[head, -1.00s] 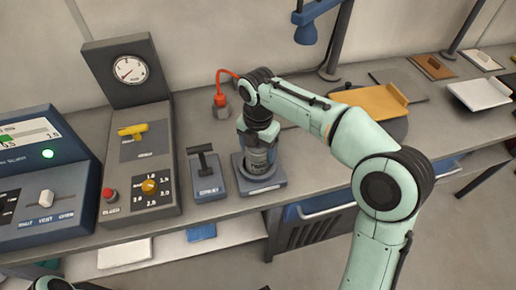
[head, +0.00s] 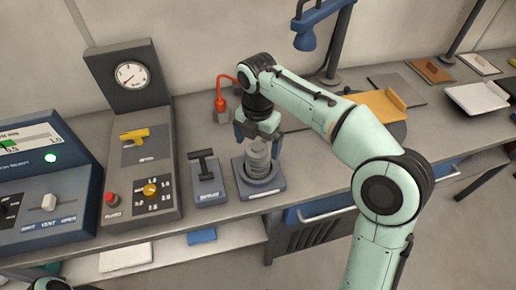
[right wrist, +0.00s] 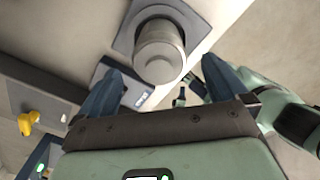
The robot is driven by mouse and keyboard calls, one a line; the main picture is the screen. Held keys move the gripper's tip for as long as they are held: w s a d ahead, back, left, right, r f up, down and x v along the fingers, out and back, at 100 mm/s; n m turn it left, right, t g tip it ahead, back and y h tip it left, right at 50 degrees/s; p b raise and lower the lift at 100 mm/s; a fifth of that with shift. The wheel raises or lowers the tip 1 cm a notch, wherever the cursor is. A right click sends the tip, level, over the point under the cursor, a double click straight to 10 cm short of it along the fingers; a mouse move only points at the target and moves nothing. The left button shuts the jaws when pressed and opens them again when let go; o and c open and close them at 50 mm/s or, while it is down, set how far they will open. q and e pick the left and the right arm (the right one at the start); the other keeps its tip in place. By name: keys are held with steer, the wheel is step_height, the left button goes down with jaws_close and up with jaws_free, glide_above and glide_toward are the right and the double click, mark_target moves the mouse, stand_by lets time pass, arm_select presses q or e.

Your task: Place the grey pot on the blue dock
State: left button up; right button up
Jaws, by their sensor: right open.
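The grey pot (head: 257,158) is a ribbed cylinder standing upright on the blue dock (head: 264,190), a square slate-blue base with a round seat, on the bench. The pot (right wrist: 159,52) and the dock (right wrist: 126,38) also show in the right wrist view. My right gripper (head: 258,141) is open just above the pot, its blue fingers apart at either side of the pot's top. In the right wrist view its fingers (right wrist: 160,72) show a gap to the pot.
A small lever box (head: 208,190) stands just left of the dock. Further left are a gauge panel (head: 138,140) and a control console (head: 40,180). A yellow tray (head: 376,103) lies to the right.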

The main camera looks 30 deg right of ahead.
step_height(320, 180, up, 7)
steer(key=shift+r+p, duration=0.1)
steer(key=shift+p, duration=0.75)
arm_select(q)
steer(key=shift+w+r, duration=0.3)
steer(key=shift+r, duration=0.3)
steer(key=shift+w+r, duration=0.3)
steer(key=shift+r, duration=0.3)
steer(key=shift+s, duration=0.1)
